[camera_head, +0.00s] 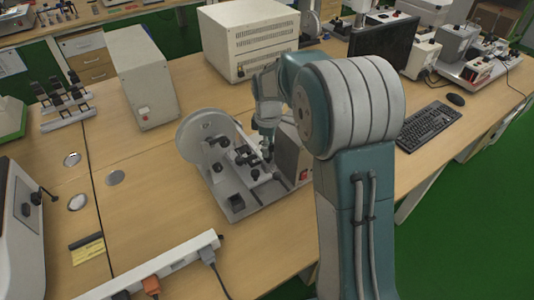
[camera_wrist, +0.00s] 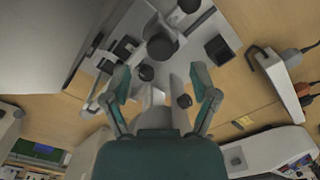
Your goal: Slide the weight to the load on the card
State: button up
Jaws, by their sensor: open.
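A testing device with a grey round disc (camera_head: 206,136) and a light base plate (camera_head: 234,212) stands on the table in the head view. It carries several black knobs and blocks along pale bars. I cannot tell for certain which one is the weight. My gripper (camera_head: 267,152) points down over the device, partly hidden by my arm. In the wrist view my gripper (camera_wrist: 162,82) is open, its teal fingers apart, with a black knob (camera_wrist: 145,72) and another black knob (camera_wrist: 184,100) showing between them.
A white power strip (camera_head: 155,268) with plugs lies in front of the device. A beige box (camera_head: 144,78) and a larger vented cabinet (camera_head: 248,40) stand behind. A keyboard (camera_head: 428,126) is at right. Bare table lies left of the device.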

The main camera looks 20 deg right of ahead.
aim_at(268, 162)
jog(key=shift+f, duration=1.9)
grip_shut()
jog(key=shift+w, duration=0.1)
